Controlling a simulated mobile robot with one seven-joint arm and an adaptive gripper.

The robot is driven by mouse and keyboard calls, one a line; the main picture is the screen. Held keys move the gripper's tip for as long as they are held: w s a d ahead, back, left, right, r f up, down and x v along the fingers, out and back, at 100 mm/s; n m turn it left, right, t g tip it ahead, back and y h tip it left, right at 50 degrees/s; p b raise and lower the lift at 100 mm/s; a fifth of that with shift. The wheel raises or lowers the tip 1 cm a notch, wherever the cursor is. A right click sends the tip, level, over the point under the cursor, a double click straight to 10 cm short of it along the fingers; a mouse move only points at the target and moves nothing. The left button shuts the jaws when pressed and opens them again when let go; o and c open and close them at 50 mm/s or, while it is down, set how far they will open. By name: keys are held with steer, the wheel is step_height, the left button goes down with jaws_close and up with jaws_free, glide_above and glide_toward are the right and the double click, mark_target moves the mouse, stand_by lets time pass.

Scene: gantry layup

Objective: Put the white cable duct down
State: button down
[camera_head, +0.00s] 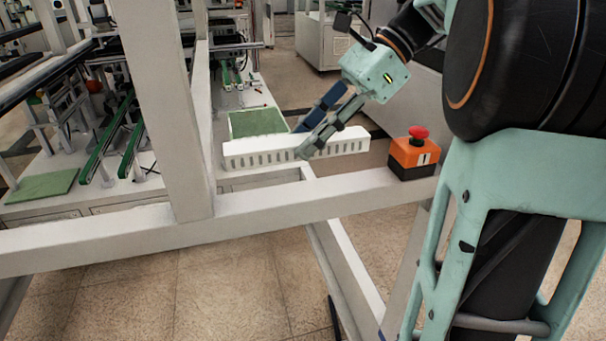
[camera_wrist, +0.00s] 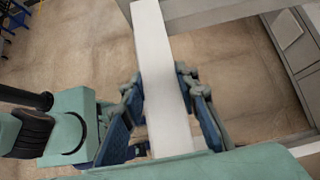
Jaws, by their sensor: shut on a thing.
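The white cable duct (camera_head: 256,151) is a long slotted bar, held roughly level near the frame's beam in the head view. My gripper (camera_head: 309,145) is shut on it around its middle, with a finger covering part of its slotted side. In the wrist view the duct (camera_wrist: 162,62) runs lengthwise between the two fingers of my gripper (camera_wrist: 168,100), and its near end is hidden by my gripper's body. Bare floor shows to both sides of it there. I cannot tell whether the duct touches the beam.
A pale frame beam (camera_head: 120,236) crosses the front, with an upright post (camera_head: 168,110) at left. An orange box with a red button (camera_head: 413,153) stands on the beam to the right of the duct. Green mats (camera_head: 257,122) and green rails (camera_head: 108,140) lie behind.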

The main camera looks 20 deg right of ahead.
mark_target(335, 140)
steer(key=shift+s+a+f, duration=0.35)
steer(key=shift+s+f, duration=0.1)
steer(key=shift+f, duration=0.15)
steer(key=shift+s+a+f, duration=0.3)
steer(key=shift+s+f, duration=0.1)
steer(key=shift+f, duration=0.2)
steer(key=shift+s+f, duration=0.1)
steer(key=shift+f, duration=1.55)
steer(key=c, duration=1.5)
jaws_free()
steer(key=shift+f, duration=0.15)
steer(key=shift+r, duration=0.2)
steer(key=v, duration=0.7)
steer(key=shift+d+r, duration=0.15)
steer(key=shift+d, duration=0.05)
